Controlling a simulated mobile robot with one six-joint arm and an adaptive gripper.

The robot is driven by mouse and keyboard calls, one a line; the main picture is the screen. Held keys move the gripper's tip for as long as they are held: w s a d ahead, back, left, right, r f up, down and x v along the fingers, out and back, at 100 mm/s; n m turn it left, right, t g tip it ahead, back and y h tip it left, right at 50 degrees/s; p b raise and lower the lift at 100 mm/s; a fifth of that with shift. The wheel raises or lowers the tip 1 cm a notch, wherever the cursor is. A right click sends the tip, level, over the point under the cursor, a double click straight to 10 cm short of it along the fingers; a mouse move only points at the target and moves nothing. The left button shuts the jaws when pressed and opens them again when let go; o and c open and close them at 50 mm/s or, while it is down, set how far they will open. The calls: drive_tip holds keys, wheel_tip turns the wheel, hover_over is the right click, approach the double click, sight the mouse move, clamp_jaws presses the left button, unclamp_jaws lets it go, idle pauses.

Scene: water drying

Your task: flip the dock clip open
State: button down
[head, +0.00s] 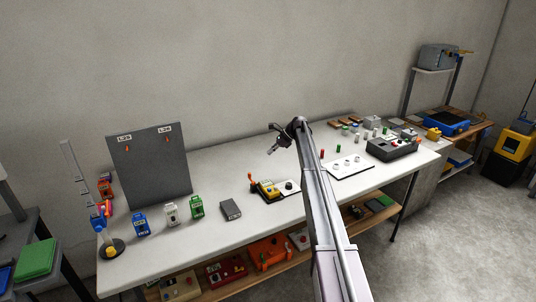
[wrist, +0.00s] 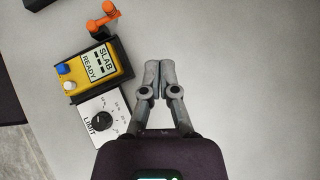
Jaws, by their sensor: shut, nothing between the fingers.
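A yellow and black device labelled SLAB READY (wrist: 92,68) lies left of my gripper in the wrist view, and it also shows on the table in the head view (head: 267,189). An orange jointed piece (wrist: 104,19) stands at its upper end and may be the dock clip; I cannot tell whether it is open. A white plate with a black LIMIT dial (wrist: 101,122) adjoins the device. My gripper (wrist: 159,72) is shut and empty, to the right of the device and apart from it. In the head view my gripper (head: 271,149) hangs above the table.
The white table (head: 230,150) has bare room around my gripper. A grey upright panel (head: 150,165), several coloured small meters and a grey box (head: 231,210) stand to the left. A white plate with knobs (head: 348,168) and a dark console (head: 393,148) are to the right.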

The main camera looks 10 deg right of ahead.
drive_tip(key=shift+w+d+r, duration=0.2)
drive_tip(key=shift+d+r, duration=0.15)
drive_tip(key=shift+r, duration=0.05)
drive_tip(key=s+a+n+h+p, duration=0.2)
drive_tip(key=s+n, duration=0.4)
drive_tip(key=s, duration=1.2)
drive_tip(key=s+a+n+h+p, duration=0.2)
drive_tip(key=s+a+n+h, duration=0.2)
drive_tip(key=s, duration=1.5)
drive_tip(key=s+a+r+n+h+p, duration=0.1)
drive_tip(key=s+a+n+h+p, duration=0.2)
drive_tip(key=s+n, duration=0.6)
drive_tip(key=s+a, duration=0.1)
drive_tip(key=s, duration=0.9)
drive_tip(key=shift+s+g, duration=0.2)
drive_tip(key=shift+g, duration=0.2)
